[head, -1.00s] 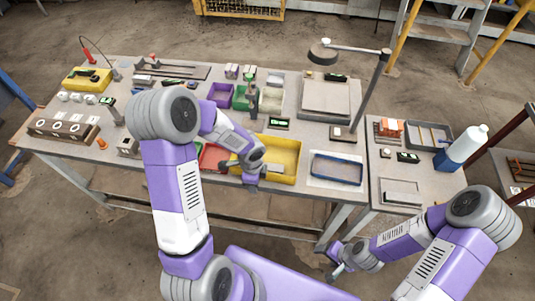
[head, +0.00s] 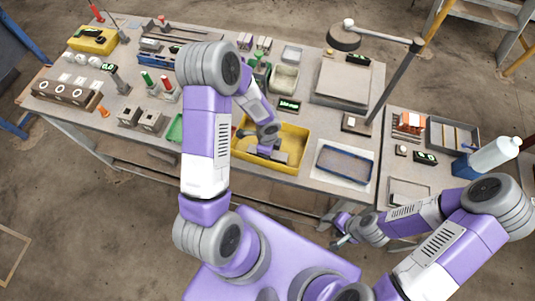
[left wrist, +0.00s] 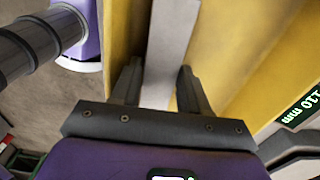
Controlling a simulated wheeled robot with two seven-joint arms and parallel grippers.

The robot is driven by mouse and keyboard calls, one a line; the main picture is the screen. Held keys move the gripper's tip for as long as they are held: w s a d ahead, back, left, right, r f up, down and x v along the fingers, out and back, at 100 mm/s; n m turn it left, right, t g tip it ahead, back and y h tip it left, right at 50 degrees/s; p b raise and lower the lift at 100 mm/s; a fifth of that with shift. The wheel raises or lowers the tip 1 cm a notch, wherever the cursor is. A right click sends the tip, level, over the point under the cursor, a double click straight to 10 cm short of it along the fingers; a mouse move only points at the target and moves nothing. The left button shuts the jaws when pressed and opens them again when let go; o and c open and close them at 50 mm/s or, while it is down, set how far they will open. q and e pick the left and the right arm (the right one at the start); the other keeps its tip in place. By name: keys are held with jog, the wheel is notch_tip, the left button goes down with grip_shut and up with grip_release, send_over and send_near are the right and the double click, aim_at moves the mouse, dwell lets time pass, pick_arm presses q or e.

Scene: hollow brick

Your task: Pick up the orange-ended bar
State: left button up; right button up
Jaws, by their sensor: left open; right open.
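A pale grey bar (left wrist: 168,50) lies along the yellow tray (left wrist: 225,35) in the left wrist view. No orange end shows on it; the part behind the gripper is hidden. My left gripper (left wrist: 157,88) is open, with one finger on each side of the bar. Whether the fingers touch it I cannot tell. In the head view my left gripper (head: 262,152) is over the yellow tray (head: 290,166), and the arm hides part of the tray. My right gripper (head: 340,242) is open and empty, low in front of the tables.
A blue-rimmed tray (head: 345,165) is right of the yellow tray. A lamp post (head: 393,85) stands behind it. A digital display (head: 289,105) sits behind the yellow tray. A small orange piece (head: 104,112) lies at the front left.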

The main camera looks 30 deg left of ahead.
pick_arm(q)
jog(key=shift+f, duration=0.25)
grip_shut()
jog(key=shift+r, duration=0.1)
